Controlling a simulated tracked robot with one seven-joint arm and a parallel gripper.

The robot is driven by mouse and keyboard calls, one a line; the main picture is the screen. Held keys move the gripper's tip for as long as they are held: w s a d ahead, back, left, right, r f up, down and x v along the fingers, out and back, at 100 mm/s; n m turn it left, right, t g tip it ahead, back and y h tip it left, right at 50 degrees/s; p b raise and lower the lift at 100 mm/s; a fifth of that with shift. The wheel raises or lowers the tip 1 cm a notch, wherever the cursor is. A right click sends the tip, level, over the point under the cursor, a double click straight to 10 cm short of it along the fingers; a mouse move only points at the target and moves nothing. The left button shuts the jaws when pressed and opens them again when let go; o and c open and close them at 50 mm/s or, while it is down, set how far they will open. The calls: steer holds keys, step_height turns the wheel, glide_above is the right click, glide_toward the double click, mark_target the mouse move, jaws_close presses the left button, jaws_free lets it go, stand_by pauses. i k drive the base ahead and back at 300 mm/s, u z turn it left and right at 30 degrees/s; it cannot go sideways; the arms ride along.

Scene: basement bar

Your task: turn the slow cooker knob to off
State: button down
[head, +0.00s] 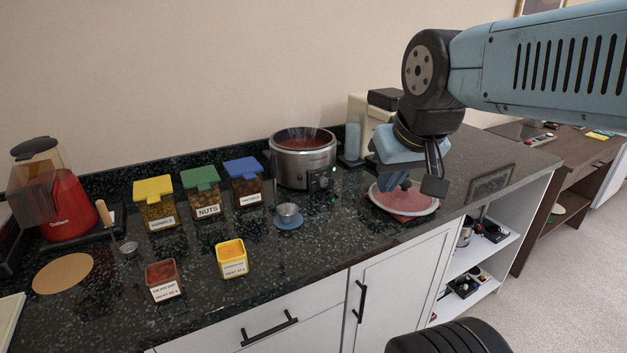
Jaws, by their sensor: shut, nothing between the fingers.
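The slow cooker (303,165) stands at the back of the dark counter against the wall. It is a round metal pot, open at the top, with red contents and faint steam. Its dark knob (320,181) is on the front right of the body, beside a small green light (334,170). The knob's pointer is too small to read. My gripper (428,186) is to the right of the cooker, over the pink round plate, apart from the knob. Its fingers are close together with nothing seen between them.
A round plate with a pink surface (404,198) lies below my gripper. A beige appliance (367,126) stands right of the cooker. Lidded tubs (203,194) stand left. The counter's right end looks clear.

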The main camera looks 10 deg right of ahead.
mark_target(323, 182)
steer(key=z, duration=0.3)
steer(key=k, duration=0.9)
steer(key=u, duration=0.2)
